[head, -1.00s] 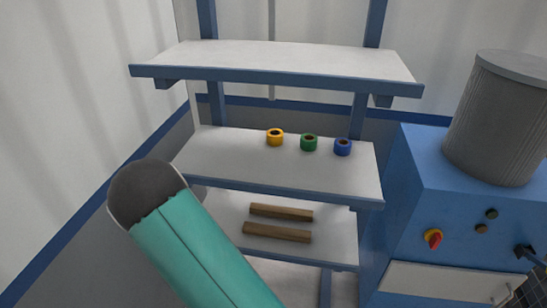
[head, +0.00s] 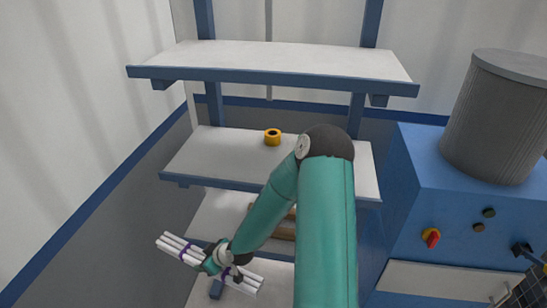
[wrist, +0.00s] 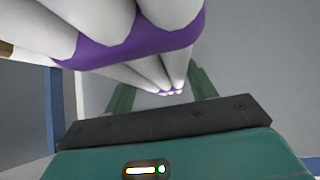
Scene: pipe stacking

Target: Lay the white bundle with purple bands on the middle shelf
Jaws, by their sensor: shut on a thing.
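The white bundle with purple bands (head: 182,249) is at the lower left of the head view, slanting down to the right. My gripper (head: 224,266) is shut on it near its middle. The bundle shows close up at the top of the wrist view (wrist: 140,43), with a purple band across its white tubes. The middle shelf (head: 222,154) is above and behind the bundle in the head view. My arm covers the shelf's right part.
The upper shelf (head: 290,62) is empty. The lower shelf (head: 215,218) holds brown wooden bars (head: 284,230), partly hidden by my arm. A blue cabinet (head: 402,195) with a grey bin (head: 492,120) stands at right. The middle shelf's left part is clear.

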